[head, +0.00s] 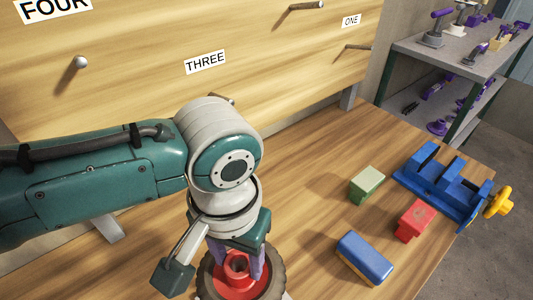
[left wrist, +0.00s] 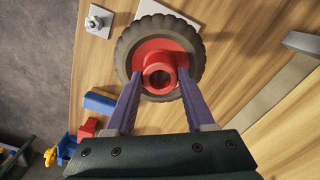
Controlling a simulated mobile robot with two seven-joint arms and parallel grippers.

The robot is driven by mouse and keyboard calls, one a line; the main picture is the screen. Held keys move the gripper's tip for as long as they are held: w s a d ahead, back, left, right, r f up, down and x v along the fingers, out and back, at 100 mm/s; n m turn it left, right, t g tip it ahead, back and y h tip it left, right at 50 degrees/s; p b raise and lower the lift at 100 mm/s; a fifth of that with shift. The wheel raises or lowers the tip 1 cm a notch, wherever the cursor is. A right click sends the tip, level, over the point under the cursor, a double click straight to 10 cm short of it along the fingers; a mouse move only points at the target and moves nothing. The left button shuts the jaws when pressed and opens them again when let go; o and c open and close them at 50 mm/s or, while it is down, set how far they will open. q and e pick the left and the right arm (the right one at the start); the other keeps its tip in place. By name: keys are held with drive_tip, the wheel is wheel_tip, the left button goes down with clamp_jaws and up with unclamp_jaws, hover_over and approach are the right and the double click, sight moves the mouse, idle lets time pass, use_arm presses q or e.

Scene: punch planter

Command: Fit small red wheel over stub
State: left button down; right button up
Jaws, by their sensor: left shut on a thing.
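The red wheel (head: 237,287) has a dark ribbed tyre and a raised red hub with a central hole. It is at the bottom of the head view, low over the table, and in the left wrist view (left wrist: 160,50). My left gripper (head: 238,262) is shut on the red hub, one purple finger on each side. In the left wrist view, a grey plate with an upright metal stub (left wrist: 98,22) lies beside the wheel. Another pale plate (left wrist: 165,12) is partly hidden under the tyre; I cannot tell what it bears. My right gripper is not in view.
A wooden board (head: 140,80) with metal pegs and number labels stands behind the table. Right of the wheel are a blue block (head: 365,257), a red block (head: 414,220), a green block (head: 367,184) and a blue toy part (head: 440,185) with a yellow wheel. Clear wood lies between.

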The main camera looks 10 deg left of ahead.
sight(242, 285)
use_arm(q)
drive_tip(key=shift+f+b, duration=3.95)
drive_tip(key=shift+f, duration=1.1)
drive_tip(key=shift+c, duration=0.9)
unclamp_jaws()
wheel_tip(242, 285, up, 9)
drive_tip(key=shift+f+p, duration=0.1)
drive_tip(key=shift+p, duration=0.9)
drive_tip(key=shift+r, duration=0.6)
